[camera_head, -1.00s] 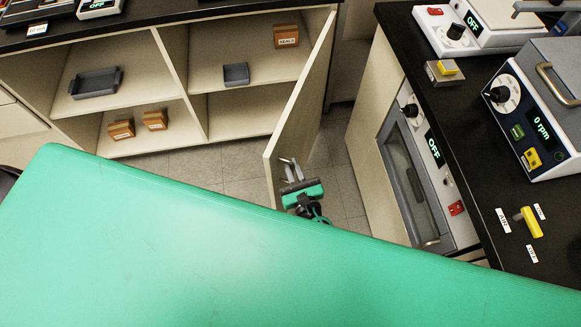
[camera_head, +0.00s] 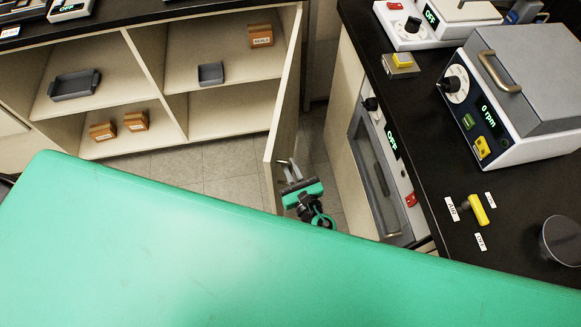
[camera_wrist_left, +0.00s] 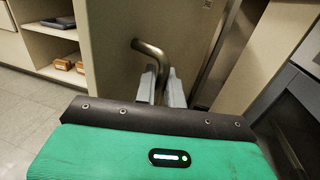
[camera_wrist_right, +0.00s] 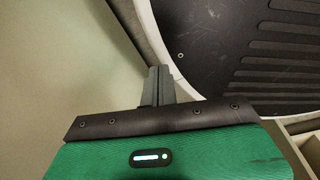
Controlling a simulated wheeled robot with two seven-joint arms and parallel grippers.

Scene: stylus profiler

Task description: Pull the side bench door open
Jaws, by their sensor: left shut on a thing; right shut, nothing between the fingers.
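The side bench door (camera_head: 285,115) is a pale panel standing wide open at the right end of the open shelf bench in the head view. It also shows in the left wrist view (camera_wrist_left: 115,40). My left gripper (camera_head: 287,172) is at the door's near edge. In the left wrist view, the left fingers (camera_wrist_left: 162,86) are shut on the door's curved metal handle (camera_wrist_left: 148,47). My right gripper (camera_wrist_right: 158,86) is shut and empty, beside a dark ribbed surface with a pale rim; it is not seen in the head view.
The bench shelves hold grey trays (camera_head: 74,85) and brown boxes (camera_head: 135,121). Grey tiled floor (camera_head: 232,165) lies before them. A black-topped counter (camera_head: 420,165) with instruments stands right of the door, across a narrow gap. A green surface (camera_head: 200,240) fills the foreground.

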